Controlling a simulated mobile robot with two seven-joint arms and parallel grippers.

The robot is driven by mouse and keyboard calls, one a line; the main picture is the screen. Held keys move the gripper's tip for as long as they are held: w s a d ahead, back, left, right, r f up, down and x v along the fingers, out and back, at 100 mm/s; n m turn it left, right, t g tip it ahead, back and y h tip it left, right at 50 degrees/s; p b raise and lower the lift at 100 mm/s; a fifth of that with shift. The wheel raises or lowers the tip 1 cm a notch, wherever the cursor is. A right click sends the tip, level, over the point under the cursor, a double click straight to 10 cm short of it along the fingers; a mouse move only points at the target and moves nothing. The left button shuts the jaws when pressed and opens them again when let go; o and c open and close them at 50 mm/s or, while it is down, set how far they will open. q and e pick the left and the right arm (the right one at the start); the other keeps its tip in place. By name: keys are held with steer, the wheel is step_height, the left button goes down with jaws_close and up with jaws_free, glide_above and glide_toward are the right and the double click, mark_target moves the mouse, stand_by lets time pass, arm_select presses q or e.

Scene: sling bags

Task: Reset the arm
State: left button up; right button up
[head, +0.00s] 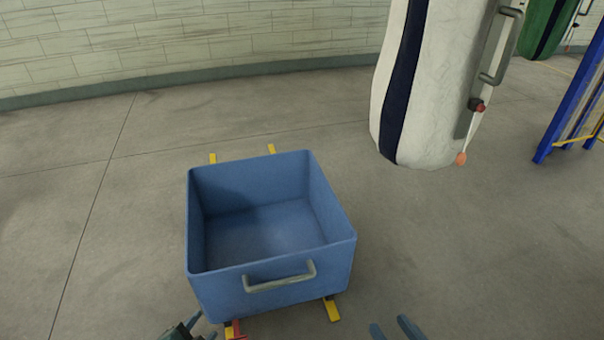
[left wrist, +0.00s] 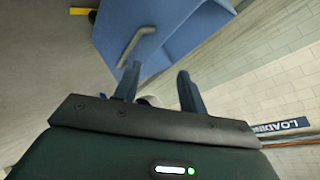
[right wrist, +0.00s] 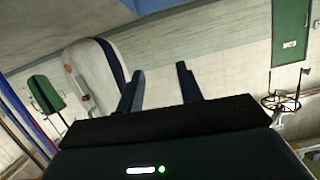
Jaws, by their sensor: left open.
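My left gripper (head: 203,325) shows at the bottom edge of the head view, in front of the blue bin's near side. In the left wrist view its two fingers (left wrist: 157,82) are spread, with the bin beyond them. My right gripper (head: 391,325) is at the bottom edge, right of the bin. In the right wrist view its fingers (right wrist: 159,78) are apart with nothing between them. Both arms are mostly out of the head view.
An open, empty blue bin (head: 270,283) with a grey handle stands on yellow bars. A white sling bag (head: 437,80) with a navy stripe hangs at upper right. A green bag (head: 545,25) and blue frame (head: 570,95) are farther right. Floor left of the bin is clear.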

arm_select(q)
steer(key=s+r+n+g+y, duration=0.1)
steer(key=s+r+n+g, duration=0.8)
steer(key=s, duration=0.5)
steer(key=w+d+r+t+h+p, duration=0.1)
steer(key=w+d+r+t+p, duration=0.2)
steer(key=r+p, duration=0.3)
steer(key=w+d+r+t+h+p, duration=0.2)
steer(key=r+p, duration=0.5)
steer(key=p, duration=0.6)
steer(key=w+d+t, duration=0.1)
steer(key=d+t, duration=0.1)
steer(key=t, duration=0.1)
steer(key=shift+w, duration=0.25)
arm_select(e)
step_height(320, 180, up, 5)
steer(key=g+h, duration=0.1)
steer(key=g, duration=0.2)
steer(key=shift+w, duration=0.15)
arm_select(q)
steer(key=shift+w+a, duration=0.1)
